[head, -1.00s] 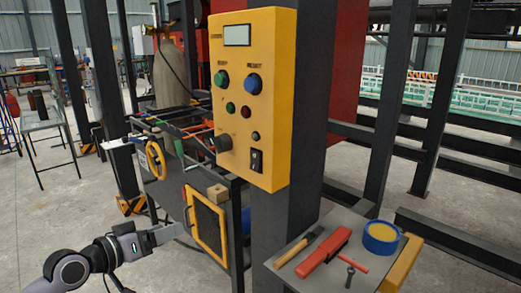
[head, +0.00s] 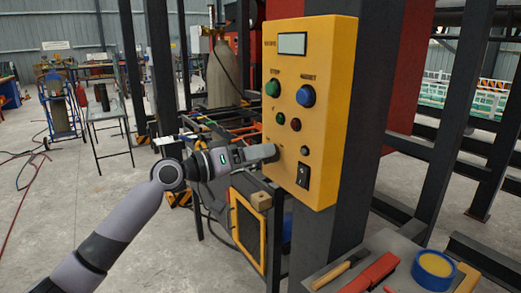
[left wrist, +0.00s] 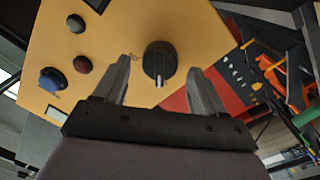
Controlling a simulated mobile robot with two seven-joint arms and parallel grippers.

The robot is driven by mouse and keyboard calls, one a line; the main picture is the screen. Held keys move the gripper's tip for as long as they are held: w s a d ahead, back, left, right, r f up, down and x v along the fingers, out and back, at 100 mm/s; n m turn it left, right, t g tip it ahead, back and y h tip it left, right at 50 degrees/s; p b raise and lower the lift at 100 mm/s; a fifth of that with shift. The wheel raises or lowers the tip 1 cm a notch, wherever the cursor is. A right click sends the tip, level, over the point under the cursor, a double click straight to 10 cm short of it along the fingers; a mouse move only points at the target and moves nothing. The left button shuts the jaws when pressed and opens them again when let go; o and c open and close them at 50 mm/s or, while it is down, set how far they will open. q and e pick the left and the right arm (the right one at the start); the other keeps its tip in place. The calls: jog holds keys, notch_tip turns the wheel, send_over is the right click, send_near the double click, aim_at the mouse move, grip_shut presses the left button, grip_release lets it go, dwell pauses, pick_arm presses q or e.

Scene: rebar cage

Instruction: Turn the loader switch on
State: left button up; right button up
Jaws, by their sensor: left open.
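The yellow control box (head: 328,120) is fixed to a dark post. In the left wrist view, a round black rotary knob (left wrist: 160,62) with a pale pointer mark sits on the box's yellow face. My left gripper (head: 268,153) is at the lower left of the box face. Its two fingers are open, one on each side of the knob in the wrist view, with gaps to both. I cannot tell how deep the fingertips reach. In the head view my gripper hides the knob. A black rocker switch (head: 303,176) is at the box's lower right. My right gripper is not in view.
The box also carries a green button (head: 273,88), a blue button (head: 306,95), small lamps and a display (head: 293,43). A shelf with a red tool (head: 372,272) and a blue tape roll (head: 433,269) is at lower right. A wooden block (head: 261,201) is below the gripper.

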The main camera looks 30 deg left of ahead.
pick_arm(q)
jog(key=shift+w+d, duration=0.35)
jog(key=shift+w, duration=0.2)
jog(key=c, duration=1.1)
jog(key=shift+o, duration=0.3)
